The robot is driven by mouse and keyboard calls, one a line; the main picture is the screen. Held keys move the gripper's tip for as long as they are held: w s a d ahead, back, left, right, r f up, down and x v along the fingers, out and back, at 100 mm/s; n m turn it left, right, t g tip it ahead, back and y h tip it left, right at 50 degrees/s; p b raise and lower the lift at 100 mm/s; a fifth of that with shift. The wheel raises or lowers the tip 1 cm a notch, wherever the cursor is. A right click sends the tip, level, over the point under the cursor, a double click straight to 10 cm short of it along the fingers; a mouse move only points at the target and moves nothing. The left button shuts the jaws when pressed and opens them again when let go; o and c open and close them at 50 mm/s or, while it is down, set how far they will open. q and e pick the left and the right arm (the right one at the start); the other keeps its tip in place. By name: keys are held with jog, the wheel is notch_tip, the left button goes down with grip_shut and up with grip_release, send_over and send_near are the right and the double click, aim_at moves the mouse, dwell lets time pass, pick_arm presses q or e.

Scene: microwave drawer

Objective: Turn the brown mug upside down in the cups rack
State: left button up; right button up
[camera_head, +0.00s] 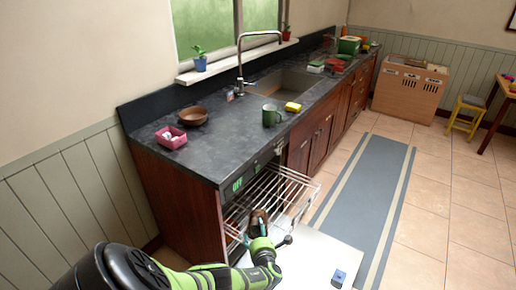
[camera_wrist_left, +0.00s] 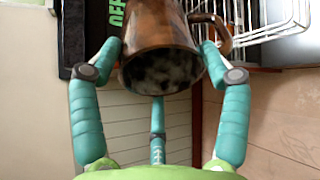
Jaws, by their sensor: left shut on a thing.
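The brown mug (camera_head: 260,214) is in my left gripper (camera_head: 257,227), at the near side of the wire cups rack (camera_head: 272,187). In the left wrist view the mug (camera_wrist_left: 160,30) sits between the teal fingers of my left gripper (camera_wrist_left: 160,55), which press on its sides. Its open mouth faces the wrist camera, and its handle points right. The white wires of the rack (camera_wrist_left: 262,20) show behind it at upper right. I cannot tell whether the mug touches the rack. My right gripper is in neither view.
The rack is pulled out below the dark counter (camera_head: 215,152). A white open door (camera_head: 310,250) lies under it, with a small blue box (camera_head: 338,278) at its near edge. A green mug (camera_head: 271,116), a brown bowl (camera_head: 194,116) and a pink basket (camera_head: 171,137) stand on the counter.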

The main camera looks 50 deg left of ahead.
pick_arm(q)
jog(key=shift+w, duration=0.1)
jog(key=shift+r+n+p, duration=0.1)
jog(key=shift+n+p, duration=0.2)
jog(key=shift+n, duration=0.2)
jog(key=shift+n+t+h, duration=0.3)
jog(key=shift+n+h, duration=0.2)
jog(key=shift+f+n+t+h, duration=0.2)
jog(key=shift+n+t+h, duration=0.25)
jog(key=shift+n, duration=0.45)
